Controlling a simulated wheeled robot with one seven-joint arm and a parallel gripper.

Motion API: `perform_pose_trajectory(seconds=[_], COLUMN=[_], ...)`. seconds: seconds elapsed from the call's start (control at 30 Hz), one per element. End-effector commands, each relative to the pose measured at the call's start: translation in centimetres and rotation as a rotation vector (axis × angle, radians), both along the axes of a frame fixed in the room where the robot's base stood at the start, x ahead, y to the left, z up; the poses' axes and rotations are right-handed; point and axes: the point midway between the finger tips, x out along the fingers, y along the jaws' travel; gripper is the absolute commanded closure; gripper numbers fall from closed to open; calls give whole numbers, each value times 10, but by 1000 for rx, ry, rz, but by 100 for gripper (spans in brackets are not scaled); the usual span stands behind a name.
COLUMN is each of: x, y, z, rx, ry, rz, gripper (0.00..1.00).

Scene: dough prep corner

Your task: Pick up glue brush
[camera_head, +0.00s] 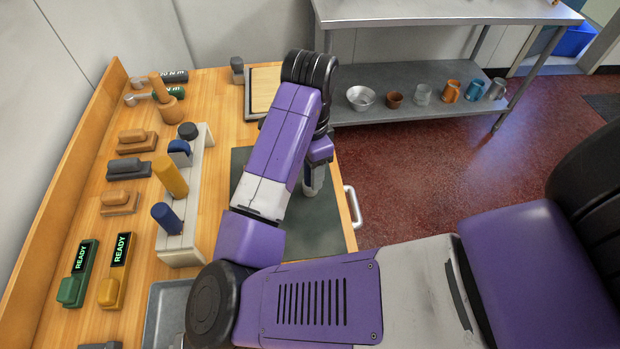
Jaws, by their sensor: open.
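I cannot tell for sure which thing is the glue brush. A pale rack (204,146) on the wooden table holds upright pieces: a dark-topped one (187,131), a blue one (179,150), a yellow one (171,177) and another blue one (165,217). Left of the rack lie several brush-like blocks with grips, among them a brown one (137,139), a dark-based one (129,168) and a tan one (119,201). My gripper (313,188) points down over the dark mat (310,232), right of the rack. It is open, its fingers small and partly hidden by my arm.
Green (77,275) and yellow (114,273) devices reading READY lie at the front left. A grey tray (165,310) is partly behind my arm. A wooden board (264,90) lies at the back. A metal shelf (400,75) holds a bowl and several cups.

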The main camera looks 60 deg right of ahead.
Motion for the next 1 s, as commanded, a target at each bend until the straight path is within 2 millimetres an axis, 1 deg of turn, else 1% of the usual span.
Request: perform_pose_trajectory(seconds=[0.1,0.33,0.4,0.47,0.5,0.6,1.0], x=[-1,0,0,0,0,0,0], y=[0,0,0,0,0,0,0], z=[-8,-9,-9,-9,-9,-9,-6], rx=[0,-1,-1,-1,-1,-1,-1], ry=[2,1,1,1,1,1,-1], rz=[1,0,0,0,0,0,-1], gripper=[49,49,62,74,82,100,100])
